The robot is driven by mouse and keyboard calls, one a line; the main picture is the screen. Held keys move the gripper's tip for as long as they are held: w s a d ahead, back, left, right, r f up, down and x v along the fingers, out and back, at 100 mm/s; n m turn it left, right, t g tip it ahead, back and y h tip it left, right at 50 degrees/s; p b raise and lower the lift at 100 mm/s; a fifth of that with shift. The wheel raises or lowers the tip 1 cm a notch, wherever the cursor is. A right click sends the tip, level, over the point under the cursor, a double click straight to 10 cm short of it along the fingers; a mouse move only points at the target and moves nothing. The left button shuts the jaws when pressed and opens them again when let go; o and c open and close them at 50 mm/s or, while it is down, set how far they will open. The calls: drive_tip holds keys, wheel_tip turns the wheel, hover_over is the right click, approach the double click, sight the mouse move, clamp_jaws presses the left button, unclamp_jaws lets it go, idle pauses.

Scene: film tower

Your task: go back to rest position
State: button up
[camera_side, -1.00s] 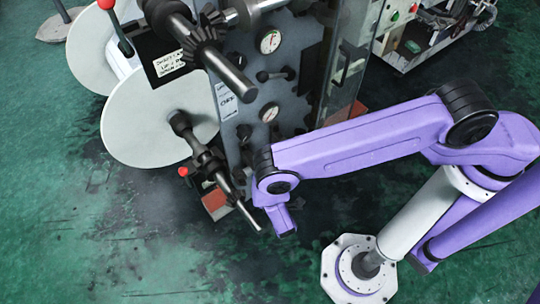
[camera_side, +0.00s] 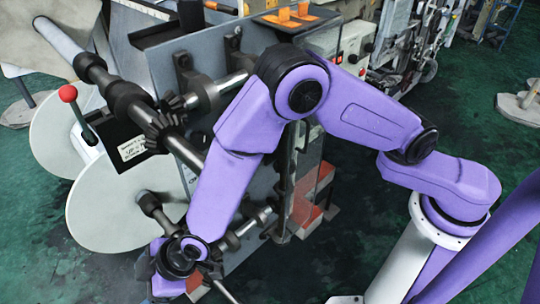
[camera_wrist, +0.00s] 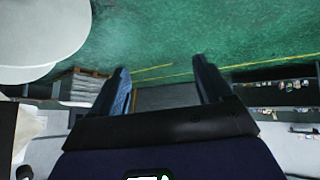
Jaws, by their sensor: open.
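My gripper (camera_wrist: 163,84) is open in the wrist view, with its two dark fingers apart and nothing between them. Green floor and a yellow line show beyond the fingers. In the side view my purple arm is bent high in front of the film tower (camera_side: 162,62). Its wrist end is low at the left, close in the picture to the tower's lower shaft. The fingers are hard to make out there, so I cannot tell how far they are from the shaft.
Large white discs (camera_side: 105,212) and a red-knobbed lever (camera_side: 68,94) are left of the tower's front. Dark shafts (camera_side: 140,103) stick out from it. Another machine (camera_side: 408,45) stands behind at the right. Green floor (camera_side: 300,268) is clear at the front.

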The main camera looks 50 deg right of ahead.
drive_tip(key=s+d+r+n+g, duration=0.2)
drive_tip(key=s+d+r, duration=0.35)
drive_tip(key=r, duration=0.25)
drive_tip(key=s+d+r+n+g, duration=0.1)
drive_tip(key=s+d+r+g, duration=0.2)
drive_tip(key=s+d+r, duration=0.3)
drive_tip(key=s+d+r+m+h, duration=0.1)
drive_tip(key=s+d+h, duration=0.2)
drive_tip(key=d, duration=1.3)
drive_tip(key=s+d+r+m+h, duration=0.2)
drive_tip(key=s+d, duration=0.2)
drive_tip(key=d, duration=1.3)
drive_tip(key=shift+s+r+h, duration=0.2)
drive_tip(key=shift+s+h, duration=0.05)
drive_tip(key=shift+h, duration=0.15)
